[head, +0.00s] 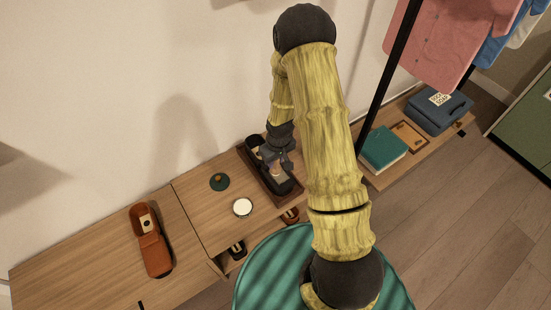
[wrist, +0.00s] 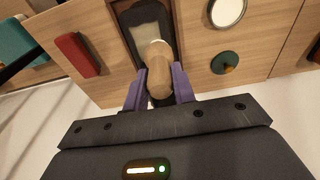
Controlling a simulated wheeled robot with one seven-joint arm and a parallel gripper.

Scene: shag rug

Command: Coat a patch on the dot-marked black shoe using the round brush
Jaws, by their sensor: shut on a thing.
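My gripper (wrist: 160,90) is shut on the round brush (wrist: 158,82), its purple fingers on both sides of the tan, rounded handle. In the head view my gripper (head: 280,158) is low over the bench, above the tray. A black shoe (wrist: 150,18) lies under and beyond the brush in the wrist view, with a greyish area on its upper side. It also shows dark in the tray (head: 262,187) in the head view, partly covered by my arm. The bristle end is mostly hidden, and I cannot tell whether it touches the shoe. I cannot make out a dot mark.
A white-topped round tin (head: 243,207) and a dark green disc (head: 219,182) are on the bench left of the tray. A rust-brown object (head: 152,243) lies farther left. A red block (wrist: 77,54) is beside the tray. A teal book (head: 384,149) and blue case (head: 438,107) are right.

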